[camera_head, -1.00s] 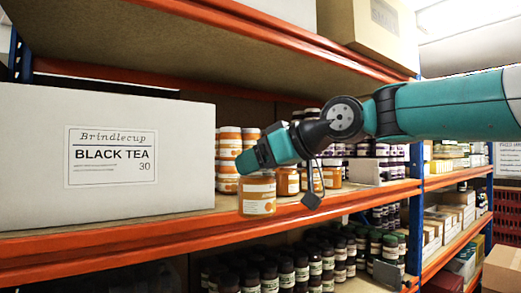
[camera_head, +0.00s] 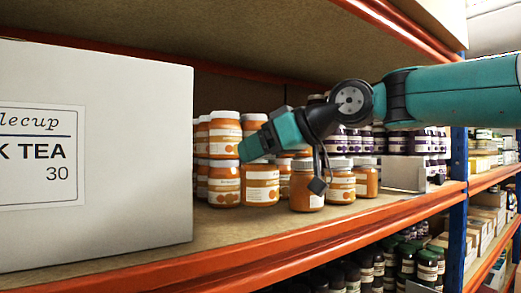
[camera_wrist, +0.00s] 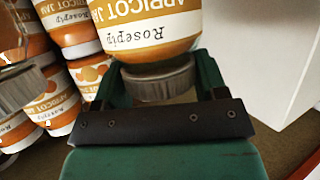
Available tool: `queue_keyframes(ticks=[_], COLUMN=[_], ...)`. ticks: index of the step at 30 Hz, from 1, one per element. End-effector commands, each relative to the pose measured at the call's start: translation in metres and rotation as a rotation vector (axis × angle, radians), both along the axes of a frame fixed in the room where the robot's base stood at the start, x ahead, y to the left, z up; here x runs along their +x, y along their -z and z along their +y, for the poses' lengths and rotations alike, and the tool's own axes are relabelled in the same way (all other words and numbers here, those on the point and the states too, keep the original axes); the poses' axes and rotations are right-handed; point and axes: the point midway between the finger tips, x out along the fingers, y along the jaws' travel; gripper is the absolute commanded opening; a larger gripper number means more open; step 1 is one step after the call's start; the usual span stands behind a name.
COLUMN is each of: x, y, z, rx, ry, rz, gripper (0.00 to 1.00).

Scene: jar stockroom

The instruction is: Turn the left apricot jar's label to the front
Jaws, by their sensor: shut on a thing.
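My gripper (camera_head: 258,150) reaches in from the right and is shut on the lid of an apricot jar (camera_head: 262,186). The jar is upright among others, its white label facing out of the shelf. I cannot tell whether its base touches the shelf. In the wrist view the green fingers (camera_wrist: 158,85) clasp the grey lid, and the held jar (camera_wrist: 145,25) shows an upside-down "Apricot" label towards the camera. Another apricot jar (camera_head: 306,187) stands to its right near the front, with bare orange glass showing beside its label; it also shows in the wrist view (camera_wrist: 12,32).
A large Black Tea box (camera_head: 120,215) stands on the left. Stacked apricot jars (camera_head: 224,183) stand between it and the held jar. A grey metal block (camera_head: 405,173) and purple jars are to the right. The orange shelf edge (camera_head: 250,255) runs in front, with free shelf behind it.

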Motion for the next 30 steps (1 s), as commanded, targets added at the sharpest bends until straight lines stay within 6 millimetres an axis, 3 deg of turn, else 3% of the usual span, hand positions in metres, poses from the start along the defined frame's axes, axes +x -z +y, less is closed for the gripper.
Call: queue_keyframes(ticks=[10,30], x=[0.0,-0.002], y=[0.027,0.022], z=[-0.002,0.002], rx=[0.002,0.004], ry=[0.002,0.43], rz=[-0.003,-0.003], gripper=[0.13,0.13])
